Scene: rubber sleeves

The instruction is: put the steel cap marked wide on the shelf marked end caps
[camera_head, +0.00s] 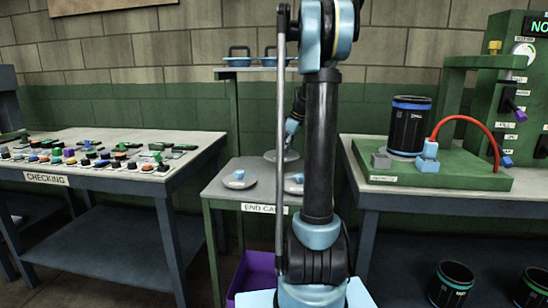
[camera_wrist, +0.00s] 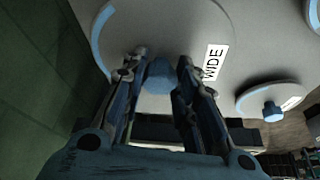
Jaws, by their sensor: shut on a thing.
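The steel cap marked wide (camera_wrist: 188,30) is a large grey disc with a blue knob (camera_wrist: 158,77) and a white WIDE label. My gripper (camera_wrist: 161,66) is shut on that knob, one finger on each side. In the head view my gripper (camera_head: 291,130) is behind my arm column, at a grey disc (camera_head: 283,156) at the back of the shelf marked end caps (camera_head: 221,192). The column partly covers this area. I cannot tell whether the cap touches the shelf top.
Two other knobbed caps lie on the shelf, one at the front left (camera_head: 238,184) and one (camera_head: 292,187) partly behind my column. A checking table (camera_head: 190,150) stands left. A bench with a green fixture (camera_head: 460,178) stands right. A purple bin (camera_head: 254,275) is below.

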